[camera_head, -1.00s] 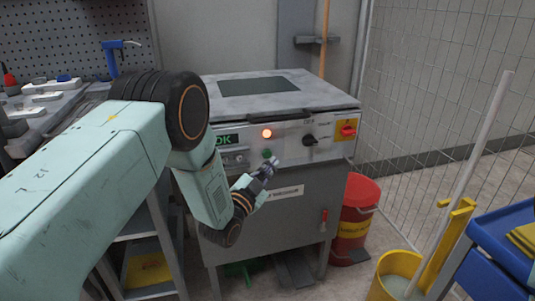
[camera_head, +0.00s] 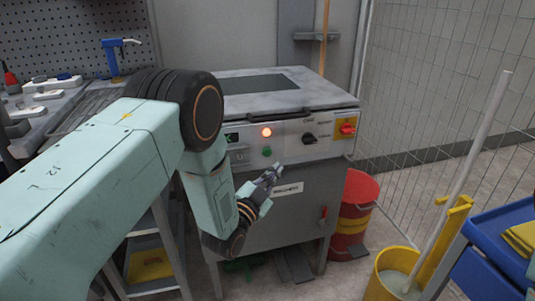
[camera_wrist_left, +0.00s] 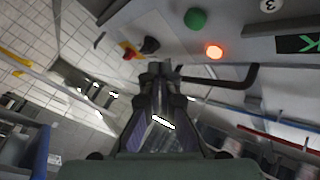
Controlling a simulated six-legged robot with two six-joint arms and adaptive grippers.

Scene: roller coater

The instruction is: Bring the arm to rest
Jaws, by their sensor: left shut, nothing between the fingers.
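My left arm comes in from the left in the head view and bends down in front of the roller coater (camera_head: 290,225). My left gripper (camera_head: 275,170) is shut and empty, pointing up and to the right just below the control panel. In the left wrist view the shut fingers (camera_wrist_left: 160,70) show in the middle. The panel has a lit orange-red lamp (camera_head: 266,132), which also shows in the left wrist view (camera_wrist_left: 214,52). A green button (camera_head: 267,152), a black rotary knob (camera_head: 309,139) and a red switch on yellow (camera_head: 347,130) are also on it. My right gripper is not in view.
A red bin (camera_head: 355,215) stands right of the machine. A yellow mop bucket (camera_head: 390,270) and a blue cart (camera_head: 500,235) are at the lower right. A workbench (camera_head: 45,125) is at the left. A wire fence (camera_head: 450,80) closes the right side.

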